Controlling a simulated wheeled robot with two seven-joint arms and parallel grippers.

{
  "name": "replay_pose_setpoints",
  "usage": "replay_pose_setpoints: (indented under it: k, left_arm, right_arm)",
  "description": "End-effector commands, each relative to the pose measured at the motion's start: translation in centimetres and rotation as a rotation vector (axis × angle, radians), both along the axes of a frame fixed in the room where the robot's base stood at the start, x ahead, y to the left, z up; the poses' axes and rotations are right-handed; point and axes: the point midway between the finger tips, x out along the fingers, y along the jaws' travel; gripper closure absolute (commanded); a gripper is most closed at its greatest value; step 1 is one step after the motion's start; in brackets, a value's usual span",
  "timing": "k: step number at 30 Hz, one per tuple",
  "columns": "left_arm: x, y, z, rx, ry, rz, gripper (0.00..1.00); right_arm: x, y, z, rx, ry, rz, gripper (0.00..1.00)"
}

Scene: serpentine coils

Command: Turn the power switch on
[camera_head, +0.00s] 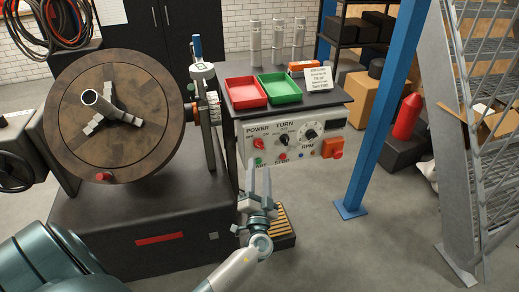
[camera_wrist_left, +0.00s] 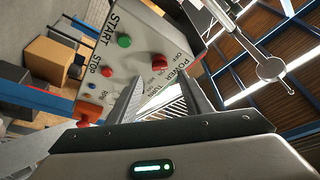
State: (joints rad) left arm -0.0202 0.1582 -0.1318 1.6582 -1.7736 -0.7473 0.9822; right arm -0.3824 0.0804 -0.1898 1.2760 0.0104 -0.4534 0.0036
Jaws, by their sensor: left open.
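The power switch (camera_head: 258,143) is a red knob under the word POWER on the left of the white control panel (camera_head: 315,151). In the left wrist view the red power switch (camera_wrist_left: 159,61) shows beyond the fingers, near the POWER label and ON/OFF marks. My left gripper (camera_head: 260,168) is open, its fingers pointing up just below the switch in the head view. It looks empty, and the fingers (camera_wrist_left: 162,80) also show in the left wrist view. I cannot tell whether they touch the panel. My right gripper is not in view.
A green START button (camera_wrist_left: 124,40) and red STOP button (camera_wrist_left: 106,71) are close to the switch. A black dial (camera_head: 310,134) and a red button on an orange box (camera_head: 332,148) are further right. A large round chuck (camera_head: 120,110) stands left, a blue post (camera_head: 385,110) right.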

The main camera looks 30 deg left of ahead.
Motion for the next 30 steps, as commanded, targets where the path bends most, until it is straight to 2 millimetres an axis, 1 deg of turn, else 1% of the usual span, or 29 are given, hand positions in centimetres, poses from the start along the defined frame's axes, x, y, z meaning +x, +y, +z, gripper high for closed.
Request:
replay_pose_setpoints:
  k: [1, 6, 12, 18, 26, 27, 29, 30]
  left_arm:
    - [0.9, 0.6, 0.6, 0.002, -0.001, 0.0, 0.55]
    - [3.2, 2.1, 1.4, 0.001, 0.0, 0.001, 0.55]
    - [5.1, 3.4, 1.9, 0.002, 0.0, 0.0, 0.55]
    - [5.9, 3.9, 2.0, 0.001, 0.001, 0.0, 0.55]
    - [5.9, 3.9, 2.0, 0.0, 0.0, 0.0, 0.55]
    - [5.9, 3.9, 2.0, 0.0, 0.0, 0.0, 0.59]
    - [5.9, 3.9, 2.0, 0.0, 0.0, 0.0, 0.74]
    - [5.9, 3.9, 2.0, 0.0, 0.0, 0.0, 0.83]
  right_arm:
    - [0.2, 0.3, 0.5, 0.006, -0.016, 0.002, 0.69]
    - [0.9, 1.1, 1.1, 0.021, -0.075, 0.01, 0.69]
    - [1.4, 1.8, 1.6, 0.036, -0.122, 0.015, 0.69]
    - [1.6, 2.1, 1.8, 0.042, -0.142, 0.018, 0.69]
    - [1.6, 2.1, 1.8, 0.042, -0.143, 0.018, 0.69]
    - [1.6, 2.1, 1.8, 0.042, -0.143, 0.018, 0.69]
    - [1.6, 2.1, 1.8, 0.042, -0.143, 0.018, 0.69]
    - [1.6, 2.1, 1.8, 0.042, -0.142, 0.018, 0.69]
